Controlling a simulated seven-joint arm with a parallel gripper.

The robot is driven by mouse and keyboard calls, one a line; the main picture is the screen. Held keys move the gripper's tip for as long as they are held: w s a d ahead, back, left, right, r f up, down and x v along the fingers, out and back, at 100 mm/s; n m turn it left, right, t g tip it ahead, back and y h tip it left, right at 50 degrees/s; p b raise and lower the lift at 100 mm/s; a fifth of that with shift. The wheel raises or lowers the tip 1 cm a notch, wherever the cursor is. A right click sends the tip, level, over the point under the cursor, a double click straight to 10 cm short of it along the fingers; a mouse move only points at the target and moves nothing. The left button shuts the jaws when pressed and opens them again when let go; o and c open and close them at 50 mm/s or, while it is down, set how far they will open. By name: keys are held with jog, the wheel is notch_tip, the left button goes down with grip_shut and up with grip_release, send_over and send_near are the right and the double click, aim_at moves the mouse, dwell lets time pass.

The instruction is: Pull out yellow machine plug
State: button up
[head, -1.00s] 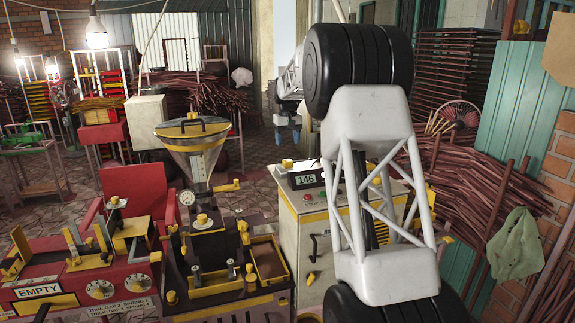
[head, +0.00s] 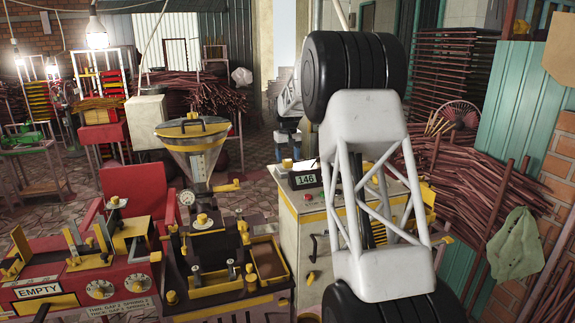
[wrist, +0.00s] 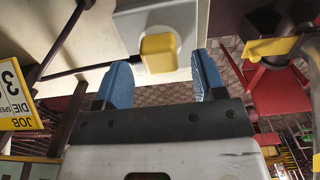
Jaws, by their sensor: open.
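The yellow machine plug (wrist: 160,53) is a blocky yellow piece in the wrist view, in front of a pale round socket on a light grey plate (wrist: 190,17). A dark cord or rod leads from it toward the left. My gripper (wrist: 161,61) is open, with one blue finger to the left of the plug and one to its right. There is a gap on both sides, and nothing is held. In the head view my gripper (head: 288,136) is a small blue shape beyond the white cabinet (head: 299,225). The plug is hidden there.
The cabinet carries a display reading 146 (head: 305,180). To its left stand a machine with a metal funnel (head: 196,160) and a red bench marked EMPTY (head: 38,291). In the wrist view a job sign (wrist: 18,95) is at the left and a red chair (wrist: 270,85) at the right.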

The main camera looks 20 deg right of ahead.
aim_at(288, 160)
jog(key=shift+f, duration=1.2)
dwell(0.6)
grip_shut()
jog(key=shift+r, duration=1.35)
jog(key=shift+r, duration=0.7)
jog(key=shift+r, duration=0.95)
